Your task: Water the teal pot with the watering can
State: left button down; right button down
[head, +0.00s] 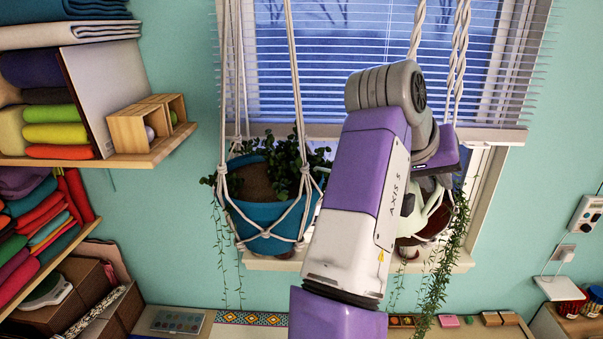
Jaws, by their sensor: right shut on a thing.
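The teal pot (268,222) hangs in a white macrame rope holder in front of the window, left of my raised right arm. It holds dark soil and a leafy trailing plant. A pale green watering can (418,219) shows partly behind my right arm, in front of a reddish-brown pot. My right gripper (436,172) is at the top of the can and shut on it; its fingertips are mostly hidden. The can is to the right of the teal pot and apart from it. The can's spout and full tilt are hidden. My left gripper is out of view.
The reddish-brown pot (436,222) hangs by ropes (459,60) at the right, with trailing vines. Shelves of folded fabric (55,132) and wooden boxes (150,125) stand at the left. A counter with small items runs along the bottom. My right arm fills the centre.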

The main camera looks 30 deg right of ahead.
jog(key=shift+w+a+r, duration=0.15)
jog(key=shift+w+r, duration=0.2)
jog(key=shift+w, duration=0.3)
jog(key=shift+w+a+r, duration=0.15)
jog(key=shift+w+r, duration=0.2)
jog(key=shift+w, duration=0.25)
jog(key=shift+w+a+r, duration=0.1)
jog(key=shift+w+a, duration=0.1)
jog(key=shift+w, duration=0.45)
jog(key=shift+r+p, duration=0.15)
jog(key=shift+p, duration=0.15)
jog(key=shift+a, duration=0.1)
